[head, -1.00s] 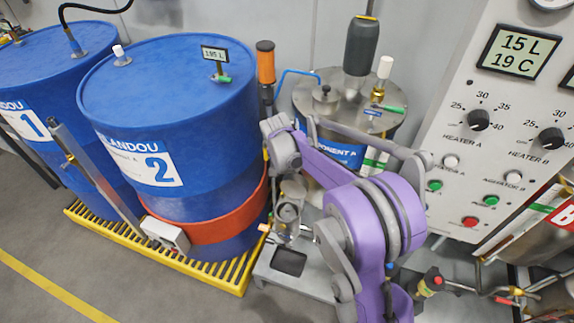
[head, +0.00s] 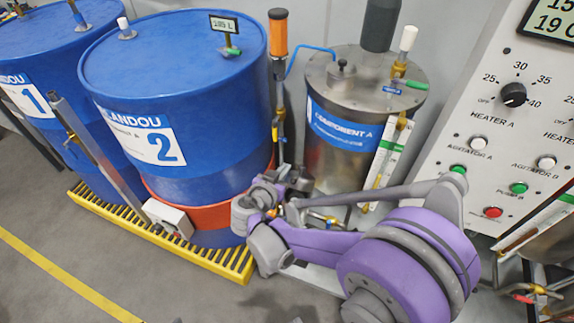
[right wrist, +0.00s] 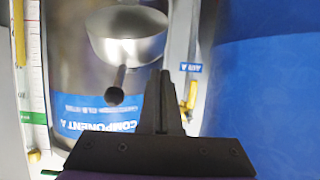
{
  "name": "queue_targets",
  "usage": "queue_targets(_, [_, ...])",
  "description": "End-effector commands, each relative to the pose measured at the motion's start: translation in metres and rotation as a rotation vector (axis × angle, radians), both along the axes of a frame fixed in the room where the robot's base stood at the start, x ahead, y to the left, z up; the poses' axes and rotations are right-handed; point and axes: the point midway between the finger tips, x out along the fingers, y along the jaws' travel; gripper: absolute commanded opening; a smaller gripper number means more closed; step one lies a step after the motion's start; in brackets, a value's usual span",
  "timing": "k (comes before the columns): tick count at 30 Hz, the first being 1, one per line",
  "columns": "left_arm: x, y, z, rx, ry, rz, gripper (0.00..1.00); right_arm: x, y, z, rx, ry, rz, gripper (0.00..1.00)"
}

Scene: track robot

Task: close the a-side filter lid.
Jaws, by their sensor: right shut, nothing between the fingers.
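In the right wrist view a round steel cup-like part (right wrist: 127,45) with a short rod ending in a dark ball knob (right wrist: 114,96) shows in front of the Component A tank. It looks like the a-side filter lid, but I cannot tell its angle surely. My right gripper (right wrist: 162,85) is shut and empty, its fingers just right of the knob in that view, with a gap in the picture. In the head view my right gripper (head: 292,182) is between the blue drum and the tank (head: 335,165). It and my wrist hide the filter there. My left gripper is not in view.
Blue drum 2 (head: 180,90) stands close on the left, on a yellow grated pallet (head: 215,257). A pump with an orange top (head: 278,38) rises behind my gripper. The control panel (head: 500,140) is at the right. Open floor lies at the lower left.

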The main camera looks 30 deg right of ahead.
Motion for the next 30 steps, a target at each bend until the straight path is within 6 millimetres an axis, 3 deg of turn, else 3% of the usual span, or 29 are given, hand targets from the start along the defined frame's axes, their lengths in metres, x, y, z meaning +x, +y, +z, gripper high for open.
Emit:
queue_targets(3, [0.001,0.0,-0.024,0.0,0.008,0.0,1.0,-0.007,0.01,-0.014,-0.085,-0.069,0.003,0.0])
queue_targets(12, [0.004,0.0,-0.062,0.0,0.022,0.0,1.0,-0.023,0.028,-0.03,-0.277,-0.235,0.001,0.0])
queue_targets(30, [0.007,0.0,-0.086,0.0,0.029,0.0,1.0,-0.036,0.042,-0.057,-0.272,-0.23,-0.002,0.0])
